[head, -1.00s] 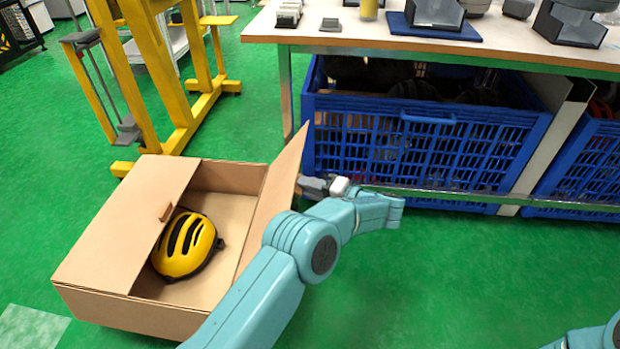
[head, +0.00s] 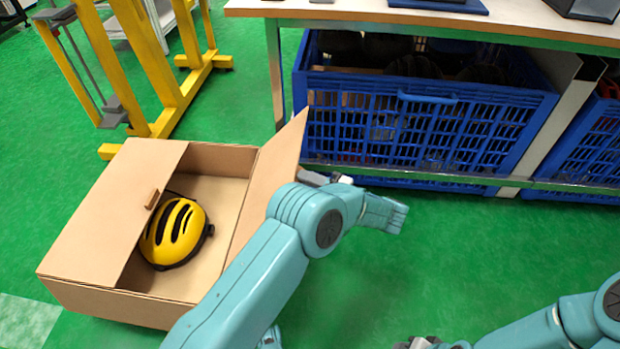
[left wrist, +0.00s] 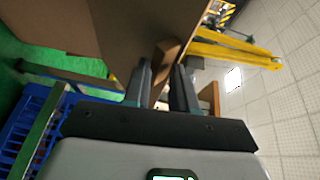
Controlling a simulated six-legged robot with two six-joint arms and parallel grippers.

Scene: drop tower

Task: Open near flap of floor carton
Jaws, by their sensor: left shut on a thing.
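An open cardboard carton (head: 110,303) sits on the green floor at left, with a yellow helmet (head: 172,235) inside. Its left flap (head: 112,215) lies nearly flat over part of the opening and has a small brown tab (head: 152,199). Its right flap (head: 268,182) stands raised, tilted outward. My left gripper (head: 313,179) is at this flap's outer side, partly hidden in the head view. In the left wrist view its fingers (left wrist: 162,84) are shut on a brown tab (left wrist: 165,62) at the flap. My right gripper (head: 420,342) is at the bottom edge, its jaws unclear.
Blue crates (head: 425,140) stand under a workbench (head: 350,14) behind the flap, close to my left gripper. A yellow frame (head: 160,85) stands behind the carton. Green floor is clear to the right of my left arm.

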